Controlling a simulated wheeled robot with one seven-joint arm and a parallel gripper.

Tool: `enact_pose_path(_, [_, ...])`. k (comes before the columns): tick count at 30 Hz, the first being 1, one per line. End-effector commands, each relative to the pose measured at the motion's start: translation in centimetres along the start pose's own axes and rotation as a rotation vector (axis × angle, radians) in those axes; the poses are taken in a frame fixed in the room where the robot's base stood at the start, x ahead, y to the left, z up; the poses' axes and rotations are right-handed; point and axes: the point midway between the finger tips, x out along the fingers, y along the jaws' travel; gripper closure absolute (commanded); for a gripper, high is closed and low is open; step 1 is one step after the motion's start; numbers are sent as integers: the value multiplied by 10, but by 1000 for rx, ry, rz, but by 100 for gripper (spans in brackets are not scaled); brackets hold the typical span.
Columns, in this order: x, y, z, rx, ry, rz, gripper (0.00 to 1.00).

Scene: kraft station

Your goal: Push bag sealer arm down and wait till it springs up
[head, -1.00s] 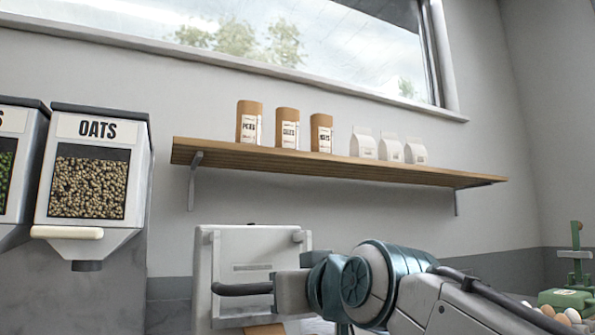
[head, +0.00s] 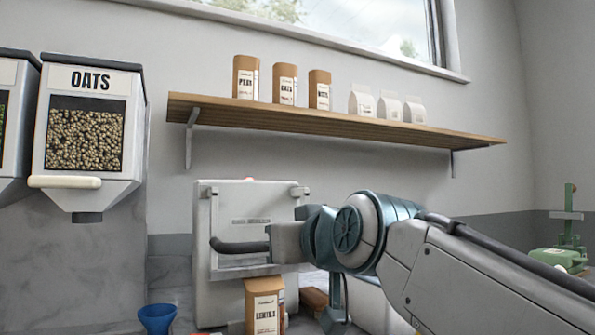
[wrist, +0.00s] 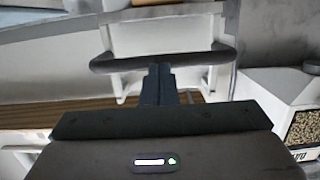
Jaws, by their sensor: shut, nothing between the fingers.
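The bag sealer (head: 205,215) is a pale grey upright machine against the wall in the head view. Its arm, a dark bar handle (head: 236,247), runs across the front of the sealer. It also crosses the upper part of the wrist view (wrist: 112,64). A brown lentils bag (head: 265,311) stands upright just under the sealer's front. My gripper (wrist: 158,68) is shut and empty, its fingertips at the middle of the bar; I cannot tell whether they touch it.
An oats dispenser (head: 88,135) hangs at the left, with a blue cup (head: 157,317) below and right of it. A wooden shelf (head: 335,125) with bags is above the sealer. A green device (head: 570,250) stands at the far right.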

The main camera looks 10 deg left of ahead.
Motion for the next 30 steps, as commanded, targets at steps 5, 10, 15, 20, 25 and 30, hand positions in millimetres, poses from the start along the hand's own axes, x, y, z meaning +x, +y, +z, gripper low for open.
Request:
enact_pose_path(5, [-6, 0, -38, -1, 1, 1, 100])
enact_pose_path(10, [-31, 28, -52, 2, 2, 0, 100])
enact_pose_path(15, [-56, 56, -70, 2, 3, 0, 100])
enact_pose_path(20, [-73, 77, -81, 1, 1, -1, 100])
enact_pose_path(25, [-84, 90, -87, 1, 0, -1, 100])
enact_pose_path(30, [-86, 93, -88, -1, -1, -1, 100])
